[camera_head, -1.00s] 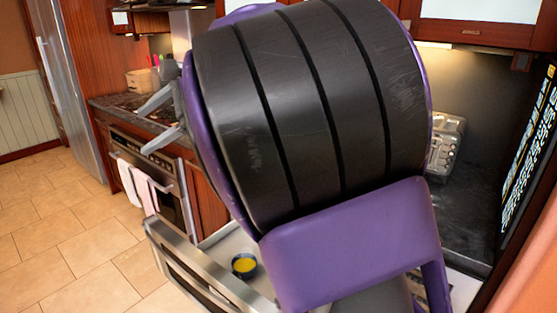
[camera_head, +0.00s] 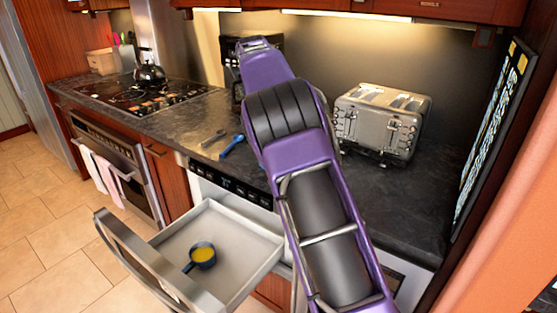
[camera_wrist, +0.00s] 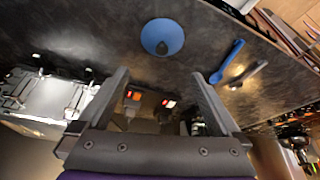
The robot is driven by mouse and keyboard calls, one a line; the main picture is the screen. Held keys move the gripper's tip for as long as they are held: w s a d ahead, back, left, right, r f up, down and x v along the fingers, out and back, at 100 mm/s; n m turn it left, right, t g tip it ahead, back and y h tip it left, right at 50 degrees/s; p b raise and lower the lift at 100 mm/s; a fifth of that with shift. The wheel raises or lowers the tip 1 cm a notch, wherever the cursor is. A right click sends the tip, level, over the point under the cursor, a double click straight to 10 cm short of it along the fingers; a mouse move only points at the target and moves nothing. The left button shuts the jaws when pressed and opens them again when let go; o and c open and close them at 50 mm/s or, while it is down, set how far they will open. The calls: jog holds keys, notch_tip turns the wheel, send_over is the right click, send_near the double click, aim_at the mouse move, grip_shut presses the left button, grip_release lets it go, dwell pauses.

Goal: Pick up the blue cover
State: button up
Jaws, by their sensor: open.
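The blue cover (camera_wrist: 162,37) is a round blue lid with a dark knob in its middle. It lies on the dark countertop (camera_wrist: 130,65) in the wrist view. My gripper (camera_wrist: 158,75) is open and empty, with its two dark fingers spread apart. The cover shows beyond the fingertips, roughly centred between them, and no finger appears to touch it. In the head view my arm reaches over the counter. I cannot make out the cover there, and my fingers are not clearly visible.
A blue utensil (camera_head: 232,146) and a grey one (camera_head: 212,138) lie on the counter. A toaster (camera_head: 380,122) stands right of my arm, a black coffee maker (camera_head: 236,56) behind it. An open drawer (camera_head: 270,246) holds a dark pan (camera_head: 203,256) with yellow contents.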

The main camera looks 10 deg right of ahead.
jog(key=x, duration=1.1)
jog(key=shift+a+f, duration=0.1)
jog(key=shift+a, duration=0.05)
jog(key=shift+w+x, duration=0.2)
jog(key=shift+x, duration=1.15)
jog(key=shift+w+x, duration=0.15)
jog(key=shift+x, duration=1.25)
